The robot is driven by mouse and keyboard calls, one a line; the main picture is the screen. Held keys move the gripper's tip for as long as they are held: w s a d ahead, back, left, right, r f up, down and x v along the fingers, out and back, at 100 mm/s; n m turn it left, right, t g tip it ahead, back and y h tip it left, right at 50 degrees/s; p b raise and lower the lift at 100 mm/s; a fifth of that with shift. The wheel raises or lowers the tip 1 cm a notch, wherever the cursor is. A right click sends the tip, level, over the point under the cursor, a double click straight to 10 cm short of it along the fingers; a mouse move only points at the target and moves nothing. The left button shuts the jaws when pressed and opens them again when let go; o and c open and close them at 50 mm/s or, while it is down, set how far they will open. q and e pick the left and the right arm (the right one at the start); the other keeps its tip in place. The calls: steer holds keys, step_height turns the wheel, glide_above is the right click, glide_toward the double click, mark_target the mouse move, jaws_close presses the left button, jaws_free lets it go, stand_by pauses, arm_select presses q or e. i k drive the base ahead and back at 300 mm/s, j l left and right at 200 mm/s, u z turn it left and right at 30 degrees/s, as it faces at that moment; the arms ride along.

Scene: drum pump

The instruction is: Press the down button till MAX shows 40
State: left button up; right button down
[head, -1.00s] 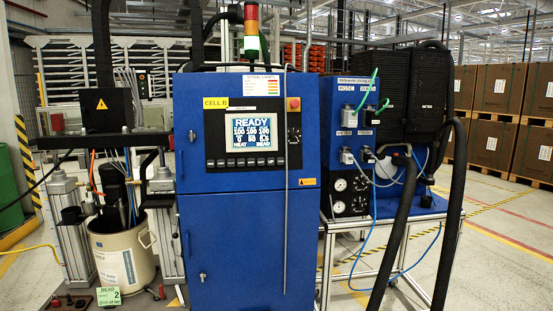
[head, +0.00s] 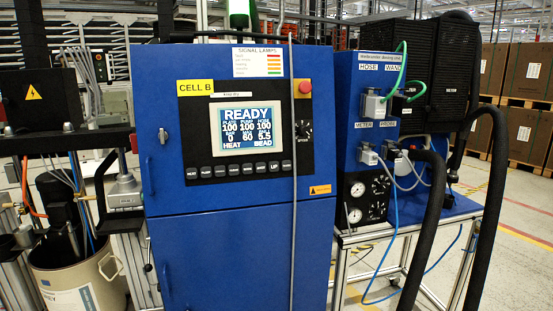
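The blue control cabinet (head: 232,260) marked CELL B stands in front of me. Its lit screen (head: 246,129) shows READY, with 100, 100 and 100 in the upper row. The lower row seems to read 0, 60 and about 6.5, with the 60 in the middle column under a small label that looks like MAX. HEAT and BEAD stand at the bottom. A row of dark buttons (head: 240,170) runs below the screen. One near its right end seems to read UP (head: 273,167); the button at the far right end (head: 287,166) has a label too small to read. Neither gripper is in view.
A red stop button (head: 305,88) and a rotary switch (head: 304,130) sit right of the screen. A thin vertical rod (head: 294,230) crosses the cabinet front. A drum (head: 80,285) stands left. A hose bench (head: 440,215) with thick black hoses stands right.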

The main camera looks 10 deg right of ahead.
mark_target(286, 165)
steer(key=i+j, duration=0.15)
steer(key=i, duration=0.25)
steer(key=i+j, duration=0.2)
steer(key=i, duration=0.2)
steer(key=i+j, duration=0.15)
steer(key=i, duration=0.3)
steer(key=z, duration=0.05)
